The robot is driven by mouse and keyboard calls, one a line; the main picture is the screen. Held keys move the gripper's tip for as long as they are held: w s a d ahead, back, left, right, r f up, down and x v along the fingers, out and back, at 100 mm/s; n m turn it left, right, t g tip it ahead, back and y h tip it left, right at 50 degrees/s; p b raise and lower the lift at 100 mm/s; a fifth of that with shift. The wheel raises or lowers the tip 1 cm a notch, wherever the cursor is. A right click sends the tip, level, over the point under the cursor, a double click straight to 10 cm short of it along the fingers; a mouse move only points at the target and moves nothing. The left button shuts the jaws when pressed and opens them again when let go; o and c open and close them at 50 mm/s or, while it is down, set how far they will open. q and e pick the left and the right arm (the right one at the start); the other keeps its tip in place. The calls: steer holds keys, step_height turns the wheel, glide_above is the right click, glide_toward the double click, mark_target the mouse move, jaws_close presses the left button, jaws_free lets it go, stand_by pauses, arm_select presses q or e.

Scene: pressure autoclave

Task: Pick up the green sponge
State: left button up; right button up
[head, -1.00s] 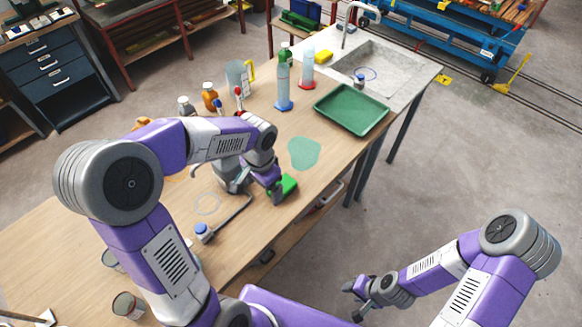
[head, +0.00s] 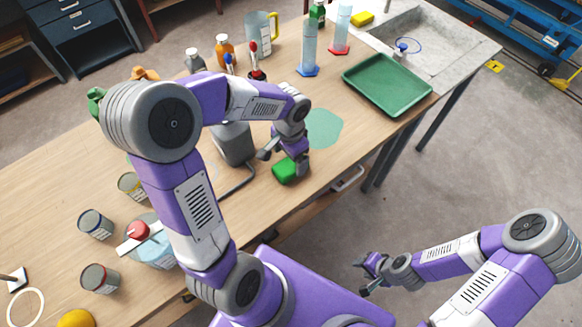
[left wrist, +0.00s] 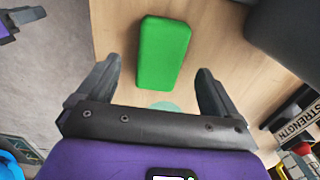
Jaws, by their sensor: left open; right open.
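The green sponge (head: 286,171) lies on the wooden table near its front edge. In the left wrist view the green sponge (left wrist: 163,53) lies flat just beyond the fingertips, roughly centred between the two fingers. My left gripper (head: 284,158) is open and empty at the sponge, and in the head view it partly hides the sponge's far side. The open jaws also show in the left wrist view (left wrist: 160,82). My right gripper (head: 366,276) is open and empty, off the table's front side over the floor.
A translucent green patch (head: 324,128) lies just behind the sponge. A dark grey object (head: 233,142) stands left of the gripper. A green tray (head: 388,84), a blue-based cylinder (head: 309,48) and several bottles stand farther back. A yellow sponge (head: 362,18) sits near the sink.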

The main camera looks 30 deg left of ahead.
mark_target(288, 166)
arm_select(q)
step_height(288, 166, down, 5)
steer(key=shift+s+a+r+b, duration=0.1)
steer(key=shift+s+b, duration=0.05)
steer(key=shift+b, duration=0.55)
steer(key=c, duration=1)
step_height(288, 166, up, 10)
steer(key=p, duration=0.3)
steer(key=shift+r, duration=0.1)
